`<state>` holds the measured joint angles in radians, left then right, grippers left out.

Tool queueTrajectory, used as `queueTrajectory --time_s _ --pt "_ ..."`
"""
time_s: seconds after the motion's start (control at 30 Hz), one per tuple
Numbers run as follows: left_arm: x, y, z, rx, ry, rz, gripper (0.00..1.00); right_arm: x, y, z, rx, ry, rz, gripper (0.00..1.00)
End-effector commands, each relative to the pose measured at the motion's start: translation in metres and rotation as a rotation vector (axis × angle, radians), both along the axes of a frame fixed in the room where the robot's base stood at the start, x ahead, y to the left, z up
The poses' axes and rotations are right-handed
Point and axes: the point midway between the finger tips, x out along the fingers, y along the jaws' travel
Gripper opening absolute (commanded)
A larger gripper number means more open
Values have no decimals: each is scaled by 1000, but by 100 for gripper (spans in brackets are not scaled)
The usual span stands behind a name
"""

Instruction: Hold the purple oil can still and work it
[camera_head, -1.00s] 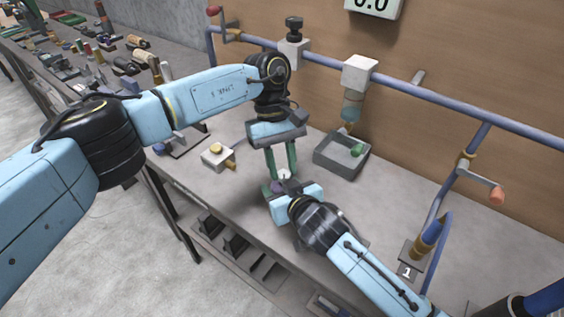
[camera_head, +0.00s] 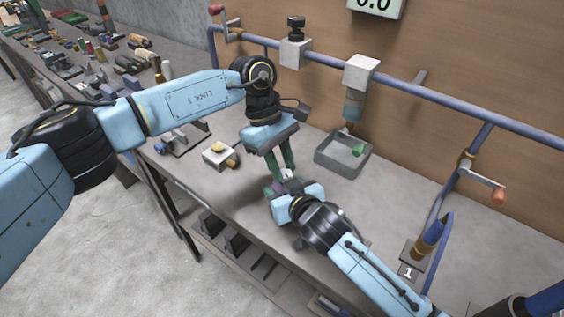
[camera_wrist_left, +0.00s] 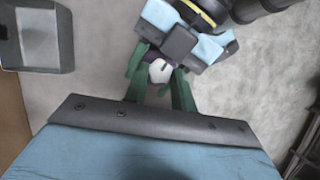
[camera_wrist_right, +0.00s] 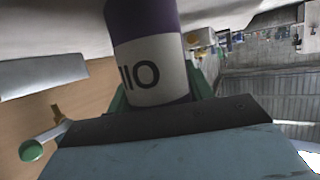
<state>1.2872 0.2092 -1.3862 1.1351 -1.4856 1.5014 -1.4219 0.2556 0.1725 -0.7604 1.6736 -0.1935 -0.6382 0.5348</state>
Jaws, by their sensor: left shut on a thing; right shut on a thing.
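The purple oil can (camera_wrist_right: 140,22) stands close in front of the right wrist camera, with a white label bearing dark letters. My right gripper (camera_wrist_right: 160,92) is shut on its body, one green finger on each side. In the head view most of the can is hidden by the grippers. Its white top (camera_wrist_left: 160,71) shows in the left wrist view between the green fingers of my left gripper (camera_wrist_left: 160,88). My left gripper (camera_head: 284,173) reaches down from above in the head view and is shut at the can's top. My right gripper (camera_head: 283,190) is just below it.
A grey tray (camera_head: 330,165) with a green piece stands behind the grippers, under a hanging blue-grey cylinder (camera_head: 353,105). A pale block with a yellow knob (camera_head: 219,148) is to the left. A blue pipe (camera_head: 420,91) crosses the back; a crank (camera_head: 485,180) is at right.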

Motion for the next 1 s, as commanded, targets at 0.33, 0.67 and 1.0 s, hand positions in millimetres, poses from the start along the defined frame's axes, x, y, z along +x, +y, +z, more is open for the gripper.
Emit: queueTrajectory --time_s 0.33,0.67,1.0 --pt "0 0 1 -1 -1 -2 47 0 0 -1 0 1 0 22" --pt "1 1 3 -1 -1 -3 49 0 0 -1 0 1 0 22" --pt "17 17 57 0 -4 0 49 0 0 -1 0 1 0 22"
